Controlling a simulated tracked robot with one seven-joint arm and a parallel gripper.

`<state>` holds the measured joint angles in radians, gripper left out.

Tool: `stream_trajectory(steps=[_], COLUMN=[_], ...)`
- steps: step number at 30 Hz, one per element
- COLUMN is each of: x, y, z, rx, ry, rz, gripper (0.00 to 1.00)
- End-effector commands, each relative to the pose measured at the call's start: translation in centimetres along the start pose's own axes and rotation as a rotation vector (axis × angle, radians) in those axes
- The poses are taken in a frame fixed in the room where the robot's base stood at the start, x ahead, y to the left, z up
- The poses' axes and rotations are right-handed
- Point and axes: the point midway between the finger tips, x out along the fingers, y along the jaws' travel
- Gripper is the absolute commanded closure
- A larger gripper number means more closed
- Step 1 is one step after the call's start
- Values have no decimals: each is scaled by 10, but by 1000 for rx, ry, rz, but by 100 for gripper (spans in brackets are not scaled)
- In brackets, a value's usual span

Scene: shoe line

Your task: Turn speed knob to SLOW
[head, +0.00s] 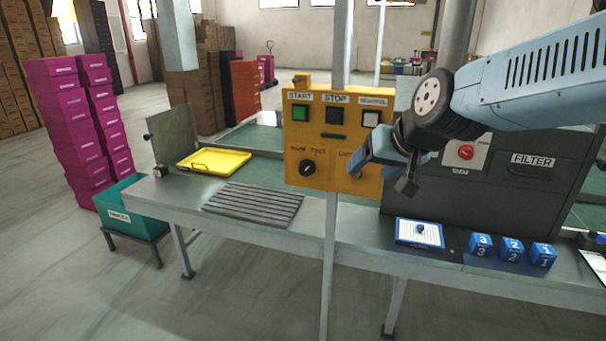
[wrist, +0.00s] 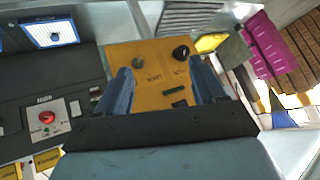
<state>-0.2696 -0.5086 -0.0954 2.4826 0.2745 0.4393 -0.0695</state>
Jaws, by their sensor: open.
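The orange control panel (head: 322,135) stands upright on a post at the bench. Its black speed knob (head: 307,167) is at the lower left, with small lettering above it that is hard to read; its pointer setting is unclear. In the upside-down wrist view, the black knob (wrist: 181,52) sits near the right finger, and a grey knob (wrist: 138,62) lies to its left, between the fingers' lines. My gripper (head: 381,180) is open and empty, in front of the panel's lower right side in the head view, hiding that part. It appears apart from both knobs.
The panel also has a green START button (head: 300,113), a dark STOP button (head: 335,115) and a pale button (head: 370,118). A dark FILTER cabinet (head: 490,185) with a red button stands right. A yellow tray (head: 213,161) and blue numbered blocks (head: 511,250) rest on the bench.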

Motion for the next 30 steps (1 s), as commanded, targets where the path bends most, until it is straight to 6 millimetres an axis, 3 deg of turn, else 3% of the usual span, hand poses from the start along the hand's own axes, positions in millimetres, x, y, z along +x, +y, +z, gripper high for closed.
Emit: stream_trajectory(steps=[1,9,18,24,30], x=[19,101,179,210,216], y=[-13,-59,-88,-99,-109], z=[-8,-43,-45,-26,-2], rx=[11,113,172,141,62], ry=[20,188,387,541,715], rz=[-29,-67,71,233,407], gripper=[31,31,31,31,31])
